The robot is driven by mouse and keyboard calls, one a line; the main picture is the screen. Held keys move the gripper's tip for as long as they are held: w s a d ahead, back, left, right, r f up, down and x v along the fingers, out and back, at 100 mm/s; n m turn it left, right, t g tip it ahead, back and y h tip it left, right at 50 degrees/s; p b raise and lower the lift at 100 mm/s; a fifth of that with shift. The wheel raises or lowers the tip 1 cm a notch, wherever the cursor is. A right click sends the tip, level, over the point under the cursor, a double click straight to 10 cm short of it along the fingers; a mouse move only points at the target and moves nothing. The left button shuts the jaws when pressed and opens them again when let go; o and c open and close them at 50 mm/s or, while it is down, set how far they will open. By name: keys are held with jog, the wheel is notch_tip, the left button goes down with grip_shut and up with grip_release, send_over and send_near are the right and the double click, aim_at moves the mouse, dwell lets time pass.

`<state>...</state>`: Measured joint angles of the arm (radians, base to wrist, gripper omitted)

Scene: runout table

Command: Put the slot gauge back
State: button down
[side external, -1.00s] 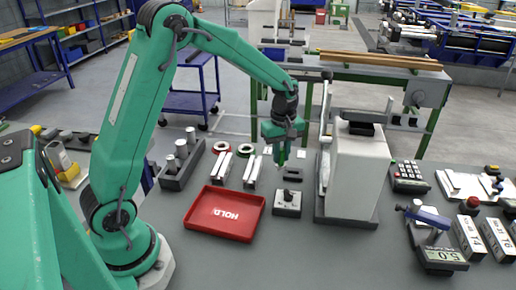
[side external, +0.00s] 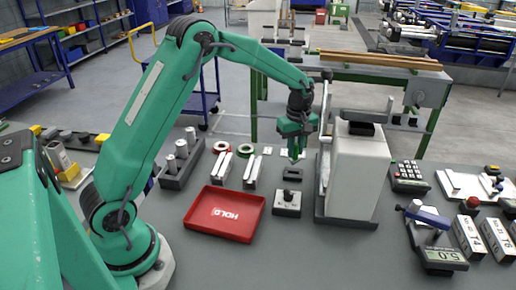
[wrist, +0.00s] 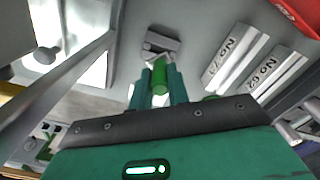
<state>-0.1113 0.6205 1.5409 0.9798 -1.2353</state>
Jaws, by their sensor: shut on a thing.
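My gripper (side external: 294,146) is shut on a slim green piece, which I take to be the slot gauge (wrist: 160,76). In the wrist view the piece sits between my two teal fingers and points away from the camera. In the side view my gripper holds it above the table, and the green piece is small there. A dark slotted block (side external: 292,174) lies on the table below and just in front of it. In the wrist view this block (wrist: 162,43) appears just beyond the green tip, apart from it as far as I can tell.
A tall white machine (side external: 358,175) stands close to the right of my gripper. A grey box with a knob (side external: 287,203) and a red tray marked HOLD (side external: 200,220) are nearer the camera. Two pale labelled bars (side external: 253,172) stand to the left, with rings (side external: 221,146) behind.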

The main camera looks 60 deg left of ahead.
aim_at(294, 159)
jog(key=shift+f, duration=1.35)
jog(key=shift+f, duration=0.45)
jog(key=c, duration=1.3)
grip_release()
jog(key=shift+c, duration=0.2)
jog(key=shift+r, duration=0.1)
notch_tip(294, 159, up, 12)
jog(key=shift+r, duration=0.4)
